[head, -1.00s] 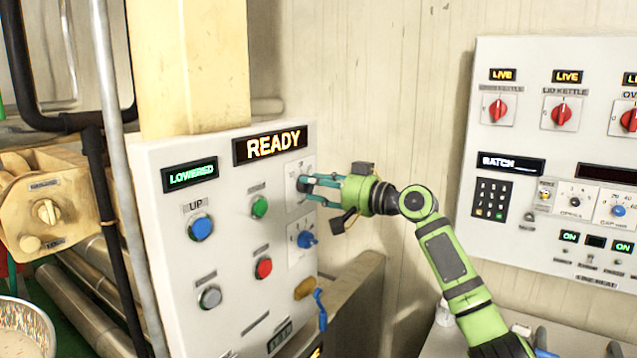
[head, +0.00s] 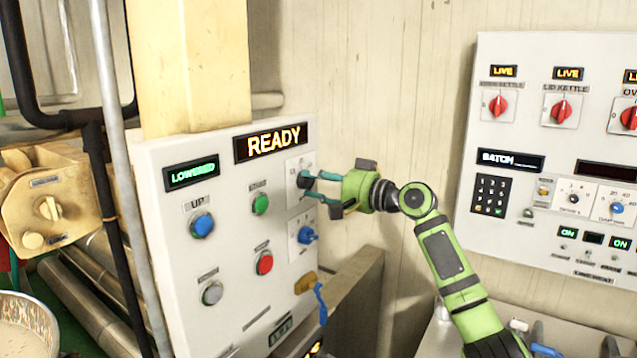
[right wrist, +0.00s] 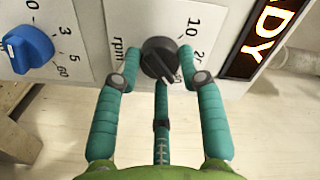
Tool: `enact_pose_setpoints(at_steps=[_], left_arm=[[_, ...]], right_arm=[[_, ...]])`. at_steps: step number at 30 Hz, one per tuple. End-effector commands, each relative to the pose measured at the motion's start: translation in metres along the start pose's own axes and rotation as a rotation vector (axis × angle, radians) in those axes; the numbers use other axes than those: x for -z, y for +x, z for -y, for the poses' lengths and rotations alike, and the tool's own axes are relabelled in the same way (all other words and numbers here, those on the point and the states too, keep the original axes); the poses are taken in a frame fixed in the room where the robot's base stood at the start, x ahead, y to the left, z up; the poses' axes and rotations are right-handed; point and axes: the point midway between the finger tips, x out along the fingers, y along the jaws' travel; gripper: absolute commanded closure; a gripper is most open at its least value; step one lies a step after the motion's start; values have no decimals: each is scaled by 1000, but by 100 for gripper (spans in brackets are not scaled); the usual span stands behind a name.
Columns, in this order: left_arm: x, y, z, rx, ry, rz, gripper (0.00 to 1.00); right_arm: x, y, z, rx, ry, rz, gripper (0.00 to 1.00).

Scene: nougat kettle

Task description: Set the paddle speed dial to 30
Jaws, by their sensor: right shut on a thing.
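A black dial (head: 303,180) sits on a white plate at the upper right of the near control panel. In the right wrist view the dial (right wrist: 160,57) has a scale with "10", a partly hidden "20" and "rpm" beside it. Fingers hide part of the scale, and no "30" is readable. My left gripper is not in view.
A blue dial (head: 307,235) sits just below, close to the lower finger. The panel (head: 235,235) also has blue, green, red and grey buttons, and a "READY" display (head: 270,143). A second panel (head: 515,70) with red switches stands on the right.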

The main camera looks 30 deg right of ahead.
Motion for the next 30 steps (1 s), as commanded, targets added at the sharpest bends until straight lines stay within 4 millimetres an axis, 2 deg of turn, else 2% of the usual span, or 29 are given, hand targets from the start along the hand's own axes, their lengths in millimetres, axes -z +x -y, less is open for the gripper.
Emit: enact_pose_setpoints(at_steps=[1, 2, 3, 4, 13, 17, 30], left_arm=[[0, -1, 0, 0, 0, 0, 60], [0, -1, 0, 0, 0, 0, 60], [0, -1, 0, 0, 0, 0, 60], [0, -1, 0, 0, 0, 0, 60], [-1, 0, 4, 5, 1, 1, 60], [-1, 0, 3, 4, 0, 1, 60], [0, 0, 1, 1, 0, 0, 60]], right_arm=[[9, -3, 6, 13, -2, -24, 93], [9, -3, 6, 13, -2, -24, 93], [9, -3, 6, 13, -2, -24, 44], [9, -3, 6, 14, -2, -24, 37], [5, -2, 3, 7, -1, -15, 37], [4, -10, 1, 5, -1, -13, 37], [3, -91, 2, 5, -2, -13, 37]])
